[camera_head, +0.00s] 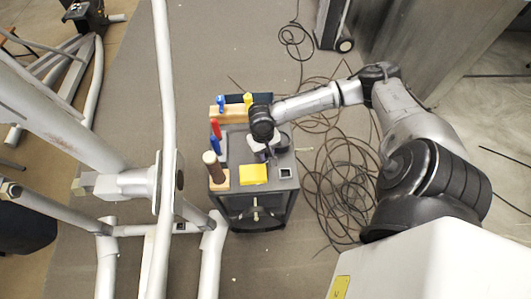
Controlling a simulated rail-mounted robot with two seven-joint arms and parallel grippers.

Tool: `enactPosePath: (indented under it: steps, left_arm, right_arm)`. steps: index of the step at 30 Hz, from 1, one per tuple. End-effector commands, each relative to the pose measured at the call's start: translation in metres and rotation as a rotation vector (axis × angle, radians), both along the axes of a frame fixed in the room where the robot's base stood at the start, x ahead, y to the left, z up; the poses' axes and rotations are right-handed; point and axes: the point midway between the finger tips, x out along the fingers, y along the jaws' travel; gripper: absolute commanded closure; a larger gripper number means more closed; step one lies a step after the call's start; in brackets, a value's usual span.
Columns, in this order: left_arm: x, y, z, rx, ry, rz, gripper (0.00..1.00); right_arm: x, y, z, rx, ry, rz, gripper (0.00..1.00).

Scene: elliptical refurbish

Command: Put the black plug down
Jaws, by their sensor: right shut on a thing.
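My right gripper (268,155) reaches in from the right and points down over the top of a small grey tool cart (236,189). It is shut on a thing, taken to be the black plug. The plug itself is hidden or too small to make out under the dark wrist. I cannot tell whether it touches the cart top. My left gripper is not in view.
The cart top holds a yellow block (253,174), a small square holder (286,173), a brown-handled tool (213,165), red and blue handles, and a wooden block (231,115). Black cables (342,185) lie on the floor at right. White elliptical frame tubes (160,100) stand left.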

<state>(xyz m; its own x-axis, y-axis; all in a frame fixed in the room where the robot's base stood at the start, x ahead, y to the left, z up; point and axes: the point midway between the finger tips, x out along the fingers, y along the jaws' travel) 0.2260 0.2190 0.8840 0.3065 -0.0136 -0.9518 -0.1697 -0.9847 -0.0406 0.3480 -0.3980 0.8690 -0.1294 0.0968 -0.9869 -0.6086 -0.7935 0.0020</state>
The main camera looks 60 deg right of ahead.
Motion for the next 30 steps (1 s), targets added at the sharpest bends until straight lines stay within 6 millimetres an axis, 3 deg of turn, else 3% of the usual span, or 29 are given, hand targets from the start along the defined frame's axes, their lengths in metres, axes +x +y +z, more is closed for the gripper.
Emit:
enactPosePath:
  steps: [12, 13, 20, 30]
  left_arm:
    - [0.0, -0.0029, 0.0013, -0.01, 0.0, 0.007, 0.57]
    - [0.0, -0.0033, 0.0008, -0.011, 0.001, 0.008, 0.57]
    - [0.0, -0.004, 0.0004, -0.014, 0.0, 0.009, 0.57]
    - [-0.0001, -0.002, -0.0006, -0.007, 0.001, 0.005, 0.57]
  right_arm:
    - [-0.0001, -0.0003, -0.0064, -0.001, 0.001, 0.001, 1.0]
    - [-0.0001, -0.0003, -0.0069, -0.001, 0.0, 0.001, 0.76]
    - [-0.0001, -0.0003, -0.0069, -0.001, 0.0, 0.001, 0.54]
    - [0.0005, -0.0007, -0.0018, -0.001, -0.002, 0.001, 0.52]
